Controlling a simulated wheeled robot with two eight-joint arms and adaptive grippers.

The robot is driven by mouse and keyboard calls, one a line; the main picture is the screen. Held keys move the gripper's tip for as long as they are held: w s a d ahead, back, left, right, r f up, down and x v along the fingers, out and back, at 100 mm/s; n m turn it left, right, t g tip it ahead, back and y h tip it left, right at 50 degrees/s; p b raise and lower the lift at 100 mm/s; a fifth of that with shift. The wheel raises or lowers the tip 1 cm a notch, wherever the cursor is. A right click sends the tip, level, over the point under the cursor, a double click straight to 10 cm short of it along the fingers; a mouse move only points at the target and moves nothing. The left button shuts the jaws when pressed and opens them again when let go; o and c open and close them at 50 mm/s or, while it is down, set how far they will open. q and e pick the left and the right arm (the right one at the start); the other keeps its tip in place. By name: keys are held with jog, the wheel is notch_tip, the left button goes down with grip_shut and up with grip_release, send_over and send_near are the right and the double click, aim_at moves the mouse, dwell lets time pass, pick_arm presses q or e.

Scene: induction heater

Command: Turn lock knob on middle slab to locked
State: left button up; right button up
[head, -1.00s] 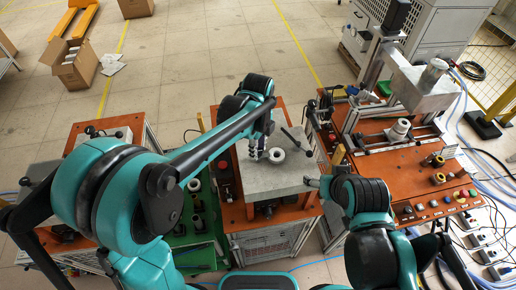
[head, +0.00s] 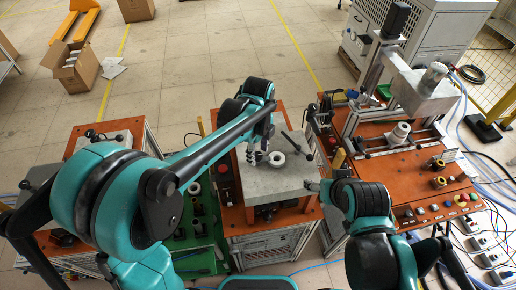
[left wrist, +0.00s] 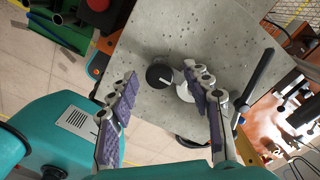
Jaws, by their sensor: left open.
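The middle slab (head: 290,178) is a grey, speckled plate on an orange-topped cabinet. In the left wrist view the slab (left wrist: 150,35) carries a round black lock knob (left wrist: 159,76) with a white pointer line. A white ring (left wrist: 186,92) sits right beside the knob, partly behind a finger; it also shows in the head view (head: 276,159). My left gripper (head: 257,157) is open above the slab, its fingers on either side of the knob in the left wrist view (left wrist: 164,84). In the head view the gripper hides the knob. My right gripper (head: 312,184) is by the slab's right front edge, its fingers unclear.
A black lever (left wrist: 258,78) rises from the slab to the right of the left gripper. An orange bench (head: 395,185) with a press, knobs and buttons stands at the right. A green tray (head: 195,255) with dark parts lies left of the cabinet.

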aim_at(258, 155)
pick_arm(q)
notch_tip(258, 155, up, 12)
dwell(0.4)
dwell(0.3)
jog(key=s+a+f+n+t+b, duration=0.2)
jog(key=s+a+f+n+b, duration=0.3)
jog(key=f+n, duration=0.3)
jog(key=s+a+f+n+t+b, duration=0.2)
jog(key=s+a+f+n+b, duration=0.2)
jog(key=a+f+n+b, duration=0.2)
jog(key=s+a+f+n+t+b, duration=0.3)
jog(key=s+a+f+n+b, duration=0.2)
jog(key=f+n, duration=0.5)
jog(key=shift+s+a+f+n+b, duration=0.3)
jog(key=shift+a+n+b, duration=0.2)
jog(key=shift+a+b, duration=0.5)
